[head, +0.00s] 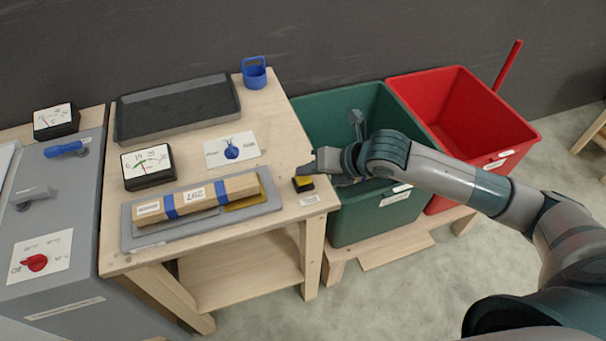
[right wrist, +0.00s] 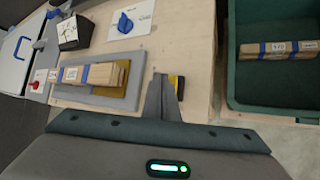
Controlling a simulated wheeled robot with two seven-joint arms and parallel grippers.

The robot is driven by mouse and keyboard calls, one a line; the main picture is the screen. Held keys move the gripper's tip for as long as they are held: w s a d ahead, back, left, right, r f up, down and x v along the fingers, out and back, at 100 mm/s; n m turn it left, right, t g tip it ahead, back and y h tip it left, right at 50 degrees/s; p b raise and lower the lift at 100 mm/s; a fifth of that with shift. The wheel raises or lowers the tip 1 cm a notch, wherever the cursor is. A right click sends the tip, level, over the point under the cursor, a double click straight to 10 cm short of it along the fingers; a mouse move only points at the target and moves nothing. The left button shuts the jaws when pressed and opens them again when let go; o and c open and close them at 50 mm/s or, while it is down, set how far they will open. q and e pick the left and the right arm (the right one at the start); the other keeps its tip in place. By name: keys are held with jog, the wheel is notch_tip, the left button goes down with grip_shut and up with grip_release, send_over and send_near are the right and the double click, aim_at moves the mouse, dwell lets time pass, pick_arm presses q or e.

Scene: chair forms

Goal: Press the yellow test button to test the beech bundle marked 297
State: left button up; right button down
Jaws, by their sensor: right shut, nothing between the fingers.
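The beech bundle (head: 195,198) with blue bands and a label reading 297 lies on the grey test plate (head: 133,235) on the wooden table. It also shows in the right wrist view (right wrist: 105,74). The yellow test button (head: 303,184) is on a black base at the table's right edge. My right gripper (head: 306,170) is shut and empty, its tips right above or at the button. In the right wrist view the fingers (right wrist: 163,90) partly cover the button (right wrist: 178,84); I cannot tell whether they touch it. My left gripper is not in view.
A green bin (head: 362,218) holding a bundle (right wrist: 278,49) and a red bin (head: 459,91) stand to the right. A grey cabinet (head: 70,215) stands left.

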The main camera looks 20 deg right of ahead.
aim_at(307, 179)
jog(key=shift+f+b, duration=0.4)
jog(key=shift+f, duration=0.1)
dwell(0.3)
jog(key=shift+r, duration=0.15)
jog(key=shift+r+p, duration=0.8)
jog(key=shift+r, duration=0.45)
jog(key=shift+r, duration=0.1)
notch_tip(307, 179, up, 5)
jog(key=p, duration=0.2)
jog(key=shift+p, duration=0.35)
dwell(0.7)
